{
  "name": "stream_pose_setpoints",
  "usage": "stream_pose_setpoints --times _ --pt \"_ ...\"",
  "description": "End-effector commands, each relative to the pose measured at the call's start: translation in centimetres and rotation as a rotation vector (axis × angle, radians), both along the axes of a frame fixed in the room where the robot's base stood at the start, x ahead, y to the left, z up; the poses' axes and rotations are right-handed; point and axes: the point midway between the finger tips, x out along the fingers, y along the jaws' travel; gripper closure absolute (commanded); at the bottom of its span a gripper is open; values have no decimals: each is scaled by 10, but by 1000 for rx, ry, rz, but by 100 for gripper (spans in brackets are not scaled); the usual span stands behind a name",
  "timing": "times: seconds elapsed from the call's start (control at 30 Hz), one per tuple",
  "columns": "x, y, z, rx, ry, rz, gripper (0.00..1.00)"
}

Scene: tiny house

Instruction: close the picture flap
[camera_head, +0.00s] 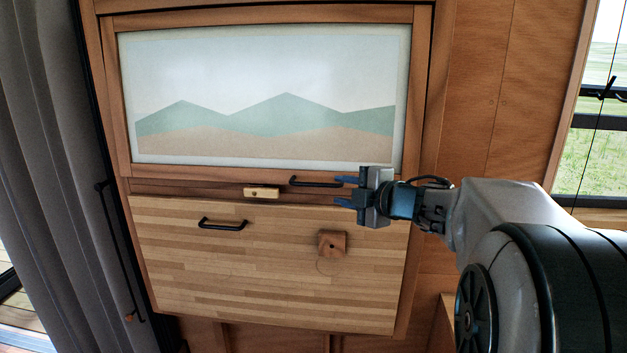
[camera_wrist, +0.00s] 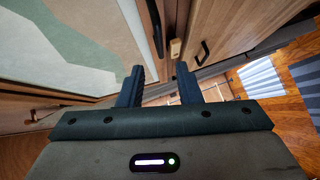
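The picture flap (camera_head: 265,146) is a wood-framed panel with green and tan hills, hanging down across the upper cabinet front. Whether a small gap stays behind its lower edge, I cannot tell. Its black bar handle (camera_head: 316,182) is at the lower edge, right of centre. My gripper (camera_head: 344,191) is open and empty, with its fingertips just right of that handle in the head view. In the wrist view the flap (camera_wrist: 75,45) fills the upper left, and its handle (camera_wrist: 156,25) lies beyond the open fingers (camera_wrist: 160,75), apart from them.
A small pale wooden block (camera_head: 262,192) sits under the flap's edge. Below is a striped wood panel (camera_head: 200,265) with a black handle (camera_head: 223,225) and a square wooden block (camera_head: 332,243). A grey curtain (camera_head: 45,150) hangs left; a window (camera_head: 600,130) is right.

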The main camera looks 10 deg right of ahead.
Motion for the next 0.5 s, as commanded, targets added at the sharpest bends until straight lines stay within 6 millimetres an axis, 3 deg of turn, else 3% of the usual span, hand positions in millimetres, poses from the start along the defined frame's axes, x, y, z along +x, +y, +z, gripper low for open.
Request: stream_pose_setpoints --times 0.3,0.5 --pt "60 32 -13 1 3 2 69" --pt "82 44 -19 2 1 1 69"
